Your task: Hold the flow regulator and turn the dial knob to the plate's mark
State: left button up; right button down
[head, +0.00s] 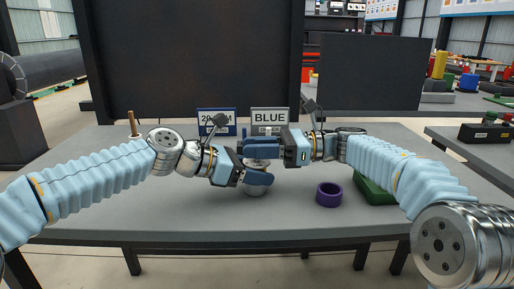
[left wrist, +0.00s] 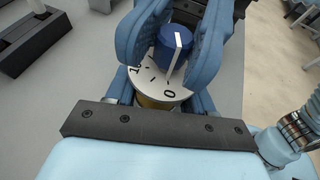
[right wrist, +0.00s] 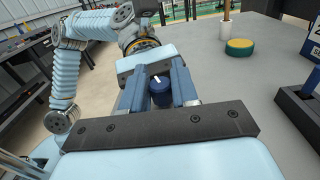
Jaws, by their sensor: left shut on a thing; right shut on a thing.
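The flow regulator shows in the left wrist view as a brass body (left wrist: 152,103) under a white dial plate (left wrist: 150,82) with tick marks, a "0" and part of another number. Its blue dial knob (left wrist: 170,52) has a white pointer line, directed roughly toward the "0" side.
A purple ring (head: 329,194) and a green tray (head: 374,192) are on the grey table to the right. A wooden peg (head: 132,123) stands at the back left.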

jog(key=m+t+h, duration=0.1)
jog(key=m+t, duration=0.2)
jog(key=t, duration=0.1)
jog(key=m+t+h, duration=0.1)
jog(key=m+t, duration=0.2)
jog(key=t, duration=0.1)
jog(key=shift+s+r+t, duration=0.1)
jog(key=shift+t, duration=0.3)
jog(key=m+t+h, duration=0.3)
jog(key=t, duration=0.1)
jog(key=shift+r, duration=0.1)
jog(key=shift+m+t+h, duration=0.4)
jog(key=shift+m+t, duration=0.1)
jog(key=shift+h, duration=0.3)
jog(key=c, duration=1)
grip_release()
jog(key=shift+o, duration=0.2)
jog(key=shift+f, duration=0.2)
